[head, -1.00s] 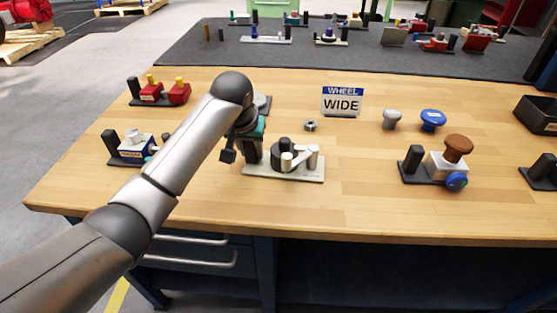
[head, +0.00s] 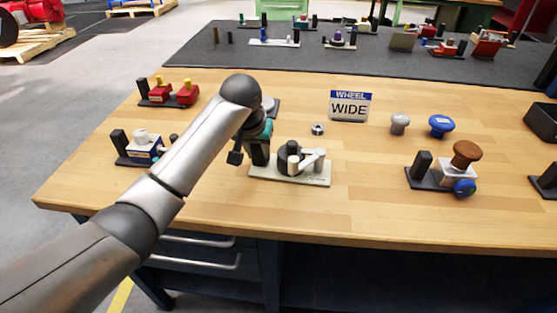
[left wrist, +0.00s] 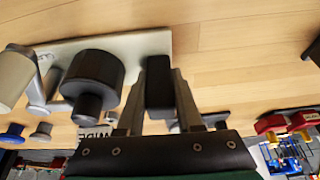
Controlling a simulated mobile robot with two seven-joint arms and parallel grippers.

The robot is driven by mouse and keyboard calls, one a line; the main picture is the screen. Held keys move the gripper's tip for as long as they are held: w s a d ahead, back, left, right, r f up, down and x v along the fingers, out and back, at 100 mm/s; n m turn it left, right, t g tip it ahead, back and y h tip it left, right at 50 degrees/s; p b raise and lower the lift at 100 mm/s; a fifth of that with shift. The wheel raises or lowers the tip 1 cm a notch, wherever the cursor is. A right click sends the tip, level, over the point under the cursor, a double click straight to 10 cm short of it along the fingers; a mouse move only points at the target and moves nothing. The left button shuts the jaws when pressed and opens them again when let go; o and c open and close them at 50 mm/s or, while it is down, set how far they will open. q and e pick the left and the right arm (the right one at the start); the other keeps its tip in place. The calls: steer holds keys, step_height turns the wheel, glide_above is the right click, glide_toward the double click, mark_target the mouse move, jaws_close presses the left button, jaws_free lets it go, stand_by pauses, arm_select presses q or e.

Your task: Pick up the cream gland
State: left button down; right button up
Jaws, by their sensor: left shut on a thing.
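The cream gland (head: 310,178) is a cream plate carrying a black round body, pale grey lever parts and a black upright block. It lies on the wooden table near the front middle, and it also shows in the left wrist view (left wrist: 118,44). My left gripper (head: 258,150) is at the plate's left end. In the left wrist view its two fingers (left wrist: 158,100) stand on either side of the black block and are shut on it. The plate appears to rest on the table. The gripper and wrist hide part of its left end in the head view. My right gripper is not in view.
A "WHEEL WIDE" sign (head: 349,105) and a small nut (head: 318,129) stand behind. Grey (head: 400,123) and blue (head: 441,125) knobs are to the right. A brown-knobbed fixture (head: 456,170) and a blue-white fixture (head: 141,148) flank the plate. Bare table lies in front.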

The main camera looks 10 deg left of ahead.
arm_select(q)
steer(key=shift+r, duration=0.2)
step_height(320, 180, up, 8)
steer(key=shift+r, duration=0.2)
steer(key=shift+f, duration=3.95)
steer(key=shift+f, duration=0.4)
steer(key=shift+f, duration=0.15)
